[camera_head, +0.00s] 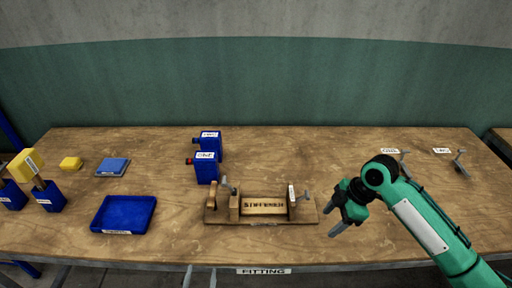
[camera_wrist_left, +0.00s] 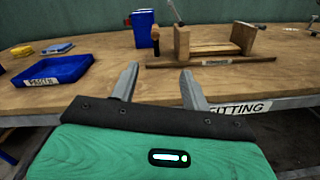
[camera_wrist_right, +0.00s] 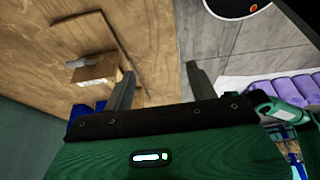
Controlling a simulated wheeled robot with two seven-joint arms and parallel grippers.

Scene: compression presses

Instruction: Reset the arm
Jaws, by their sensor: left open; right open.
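My right gripper (camera_head: 340,222) hangs above the front of the table, just right of the wooden press (camera_head: 265,217), with its fingers pointing down and left. Its two fingers (camera_wrist_right: 160,82) are apart and empty in the right wrist view. In the left wrist view the left gripper (camera_wrist_left: 157,84) is open and empty, in front of the table's front edge. The press also shows beyond it in the left wrist view (camera_wrist_left: 205,62), apart from the fingers.
Blue boxes (camera_head: 206,169) stand behind the press. An empty blue tray (camera_head: 122,229), a blue block (camera_head: 113,167) and a yellow piece (camera_head: 70,163) lie left. Blue holders (camera_head: 50,200) stand at the far left. Small metal clamps (camera_head: 461,163) are at the right. The table centre back is clear.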

